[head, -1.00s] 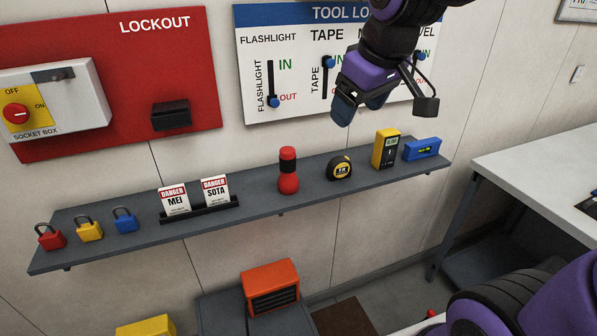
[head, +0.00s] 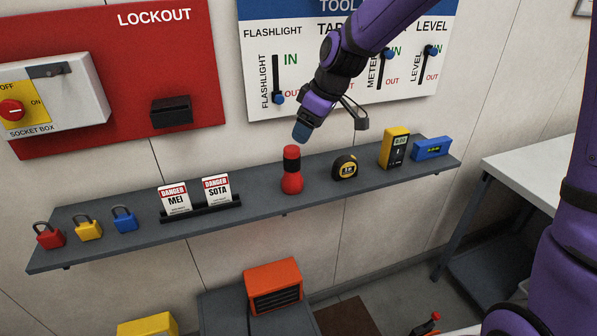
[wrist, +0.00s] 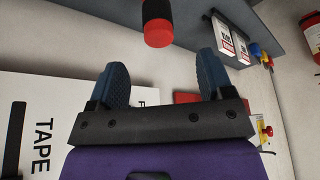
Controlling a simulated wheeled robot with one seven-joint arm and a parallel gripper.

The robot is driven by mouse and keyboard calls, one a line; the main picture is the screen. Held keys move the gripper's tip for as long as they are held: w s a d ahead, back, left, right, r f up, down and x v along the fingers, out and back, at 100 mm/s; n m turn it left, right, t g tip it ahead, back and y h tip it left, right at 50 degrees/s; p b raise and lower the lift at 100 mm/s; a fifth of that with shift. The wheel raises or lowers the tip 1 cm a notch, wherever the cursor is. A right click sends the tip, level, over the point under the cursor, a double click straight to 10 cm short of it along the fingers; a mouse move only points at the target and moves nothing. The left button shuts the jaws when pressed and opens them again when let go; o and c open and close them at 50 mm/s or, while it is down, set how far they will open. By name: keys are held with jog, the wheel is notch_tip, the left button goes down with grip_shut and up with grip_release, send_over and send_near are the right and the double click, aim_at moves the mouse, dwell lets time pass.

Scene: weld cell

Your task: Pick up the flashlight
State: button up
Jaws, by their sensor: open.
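The flashlight (head: 291,171) is red with a black band and stands upright on the grey wall shelf (head: 250,205), near its middle. In the wrist view the flashlight (wrist: 157,22) shows at the top, beyond the fingertips and roughly between them. My gripper (head: 302,132) is just above and slightly right of the flashlight's top in the head view, angled down toward it. In the wrist view my gripper's two blue fingers (wrist: 160,72) are spread apart with nothing between them. The flashlight's far end is cut off in the wrist view.
A tape measure (head: 345,168), a yellow meter (head: 394,149) and a blue level (head: 432,148) stand right of the flashlight. Danger tags (head: 216,188) in a black rack and several padlocks (head: 88,228) are to its left. The tool board (head: 262,60) is on the wall behind.

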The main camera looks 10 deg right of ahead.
aim_at(293, 148)
jog(key=x, duration=0.6)
jog(key=shift+w+a, duration=0.1)
jog(key=shift+w, duration=0.05)
jog(key=f, duration=0.1)
jog(key=w+a+f, duration=0.1)
jog(key=a+f, duration=0.1)
jog(key=shift+w+f, duration=0.1)
jog(key=shift+w, duration=0.2)
jog(key=shift+w+a+f, duration=0.1)
jog(key=shift+f, duration=0.35)
grip_shut()
jog(key=shift+r, duration=0.1)
